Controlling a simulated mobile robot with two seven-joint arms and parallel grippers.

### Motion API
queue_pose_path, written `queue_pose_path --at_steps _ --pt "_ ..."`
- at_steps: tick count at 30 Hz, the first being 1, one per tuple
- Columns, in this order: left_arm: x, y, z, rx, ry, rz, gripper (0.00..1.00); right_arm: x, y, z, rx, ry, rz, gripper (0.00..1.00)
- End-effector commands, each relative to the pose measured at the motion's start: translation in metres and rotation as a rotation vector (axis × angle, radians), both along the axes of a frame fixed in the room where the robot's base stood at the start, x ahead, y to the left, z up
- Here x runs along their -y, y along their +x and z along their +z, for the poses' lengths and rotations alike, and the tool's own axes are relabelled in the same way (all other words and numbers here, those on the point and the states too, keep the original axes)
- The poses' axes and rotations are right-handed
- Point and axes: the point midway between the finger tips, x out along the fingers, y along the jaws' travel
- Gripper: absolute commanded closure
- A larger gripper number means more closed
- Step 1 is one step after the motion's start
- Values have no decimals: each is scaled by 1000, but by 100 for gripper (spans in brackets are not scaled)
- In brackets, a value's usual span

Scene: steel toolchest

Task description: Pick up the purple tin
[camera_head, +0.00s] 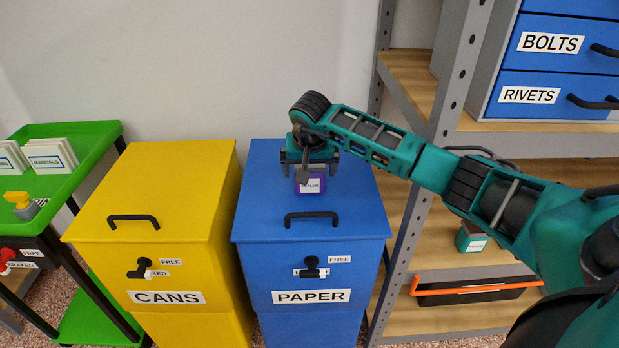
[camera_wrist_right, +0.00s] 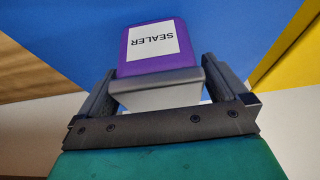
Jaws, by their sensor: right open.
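The purple tin (camera_head: 310,187) stands on top of the blue PAPER bin (camera_head: 265,205). Its white label reads SEALER in the right wrist view (camera_wrist_right: 152,65), where a grey-white part of it also shows at the end towards my gripper. My right gripper (camera_head: 310,172) is over the tin from above, with its fingers pointing down. The fingers are open, one on each side of the tin. I cannot tell whether either finger touches it. In the head view the gripper hides the tin's upper part. My left gripper is not in view.
A yellow CANS bin (camera_head: 160,200) stands left of the blue bin, and a green cart (camera_head: 95,160) is further left. A metal-framed shelf (camera_head: 415,75) with blue drawers (camera_head: 555,85) is at the right, behind my arm. It holds a teal tin (camera_head: 468,238) and a toolbox (camera_head: 475,292).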

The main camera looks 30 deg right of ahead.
Motion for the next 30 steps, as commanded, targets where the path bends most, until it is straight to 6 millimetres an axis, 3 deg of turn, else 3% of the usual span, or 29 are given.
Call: queue_pose_path --at_steps 4,23,30 --pt "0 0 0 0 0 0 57 0 0 0 0 0 0 0" --pt "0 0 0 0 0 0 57 0 0 1 0 0 0 60" --pt "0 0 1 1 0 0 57 0 0 2 3 1 0 61"
